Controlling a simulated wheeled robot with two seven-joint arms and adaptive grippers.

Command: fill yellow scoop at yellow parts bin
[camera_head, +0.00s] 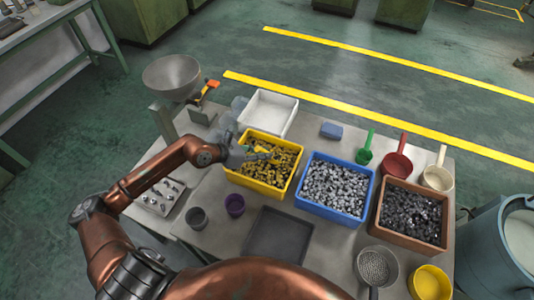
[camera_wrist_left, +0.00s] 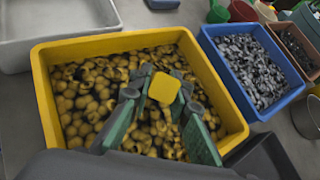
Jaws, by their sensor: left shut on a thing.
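The yellow parts bin (camera_head: 256,187) stands on the table in the head view, full of small brass-coloured parts. Its yellow rim fills much of the left wrist view (camera_wrist_left: 215,85). My left gripper (camera_head: 258,153) is over the bin, its fingers pointing down at the parts. In the left wrist view the fingers (camera_wrist_left: 160,105) are shut on the yellow scoop (camera_wrist_left: 164,89). Only a small yellow end of the scoop shows between them. Its bowl is hidden, so I cannot tell how deep it sits or what it holds. My right gripper is not in view.
A blue bin (camera_head: 322,210) and a brown bin (camera_head: 408,236) of grey parts stand to the right. A white tray (camera_head: 268,113) is behind. Green (camera_head: 364,156), red (camera_head: 397,166) and cream (camera_head: 437,178) scoops lie at the back. A dark tray (camera_head: 278,237) is in front.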

